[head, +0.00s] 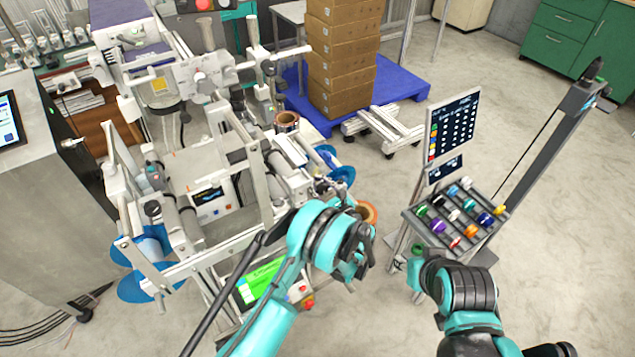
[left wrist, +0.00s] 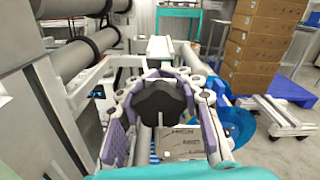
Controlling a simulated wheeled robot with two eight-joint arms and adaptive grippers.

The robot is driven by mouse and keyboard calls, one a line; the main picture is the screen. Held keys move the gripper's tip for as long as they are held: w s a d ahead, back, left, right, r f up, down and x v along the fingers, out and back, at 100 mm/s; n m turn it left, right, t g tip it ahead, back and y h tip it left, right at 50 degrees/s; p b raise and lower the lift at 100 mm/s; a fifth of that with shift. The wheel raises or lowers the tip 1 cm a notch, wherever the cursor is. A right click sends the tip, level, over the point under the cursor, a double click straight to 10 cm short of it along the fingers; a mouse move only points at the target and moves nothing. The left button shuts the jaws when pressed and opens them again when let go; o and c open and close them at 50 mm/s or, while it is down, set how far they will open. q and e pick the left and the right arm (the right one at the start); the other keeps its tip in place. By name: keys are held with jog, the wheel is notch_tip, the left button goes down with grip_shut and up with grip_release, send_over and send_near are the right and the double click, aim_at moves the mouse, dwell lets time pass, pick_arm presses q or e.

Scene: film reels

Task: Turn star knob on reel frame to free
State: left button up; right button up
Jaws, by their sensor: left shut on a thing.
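In the left wrist view a black star knob (left wrist: 162,100) with rounded lobes sits between the purple-padded fingers of my left gripper (left wrist: 160,112). The fingers curve in from both sides and are shut on it. In the head view my left arm reaches from the bottom to the near right part of the reel frame (head: 185,262), a white metal structure with rollers. My left wrist (head: 345,240) hides the knob there. Blue reel discs (head: 340,176) are beside the frame. My right arm shows at the lower right, but its fingers cannot be made out.
A green-lit screen (head: 262,283) with red buttons is below my left arm. A tilted tray of coloured spools (head: 408,212) and a sign (head: 453,128) stand at the right. Stacked cartons (head: 340,60) stand on a blue pallet (head: 400,88). Open floor lies at the right.

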pick_arm(q)
jog(key=shift+n, duration=0.7)
jog(key=o, duration=1.3)
jog(key=v, duration=1.2)
